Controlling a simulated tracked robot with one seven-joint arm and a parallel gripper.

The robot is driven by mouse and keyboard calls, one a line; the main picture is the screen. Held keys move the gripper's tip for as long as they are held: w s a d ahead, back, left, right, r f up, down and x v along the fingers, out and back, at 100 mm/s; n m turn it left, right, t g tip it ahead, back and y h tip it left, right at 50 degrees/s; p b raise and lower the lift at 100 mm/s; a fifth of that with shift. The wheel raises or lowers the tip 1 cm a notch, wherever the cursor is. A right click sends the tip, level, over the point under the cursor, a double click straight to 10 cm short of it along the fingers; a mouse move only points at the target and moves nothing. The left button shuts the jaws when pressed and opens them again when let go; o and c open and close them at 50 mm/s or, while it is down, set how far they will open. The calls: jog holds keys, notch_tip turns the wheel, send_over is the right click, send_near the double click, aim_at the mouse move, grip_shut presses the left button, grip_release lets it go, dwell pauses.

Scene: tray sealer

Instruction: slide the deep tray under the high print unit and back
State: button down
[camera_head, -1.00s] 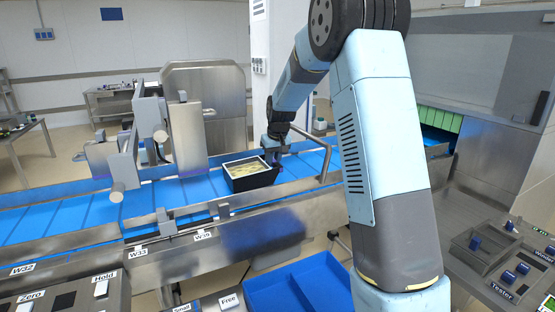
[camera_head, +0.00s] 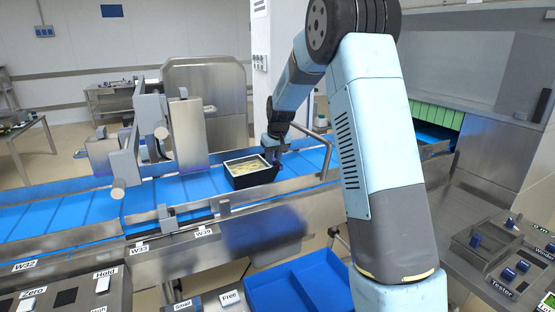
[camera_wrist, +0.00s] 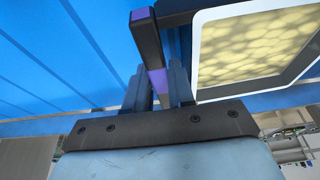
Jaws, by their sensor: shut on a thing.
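The deep tray (camera_head: 250,181) is black with a pale rim and yellowish contents. It sits level on the blue belt, right of the print units. Two grey print units stand over the belt, one with a tall panel (camera_head: 188,135) and one farther left (camera_head: 104,158); I cannot tell which is the high one. My gripper (camera_head: 271,160) is at the tray's right rear corner. In the wrist view my gripper (camera_wrist: 160,85) is shut on a dark bar with purple parts beside the tray (camera_wrist: 210,75).
A metal guide rail (camera_head: 180,228) runs along the belt's near side. A bent metal bar (camera_head: 329,160) rises right of the tray. A blue bin (camera_head: 300,285) sits below in front. The belt (camera_head: 198,187) is clear between the tray and the tall panel.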

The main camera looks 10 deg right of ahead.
aim_at(231, 168)
jog(key=shift+w, duration=0.2)
jog(key=shift+s+a, duration=0.5)
jog(key=shift+a, duration=2.1)
jog(key=shift+s+a, duration=0.55)
jog(key=shift+a, duration=2.05)
jog(key=shift+s+a, duration=0.5)
jog(key=shift+a, duration=2.1)
jog(key=shift+w+d, duration=0.5)
jog(key=shift+d, duration=2.1)
jog(key=shift+w+d, duration=0.55)
jog(key=shift+d, duration=2.1)
jog(key=shift+w+d, duration=0.5)
jog(key=shift+d, duration=2.1)
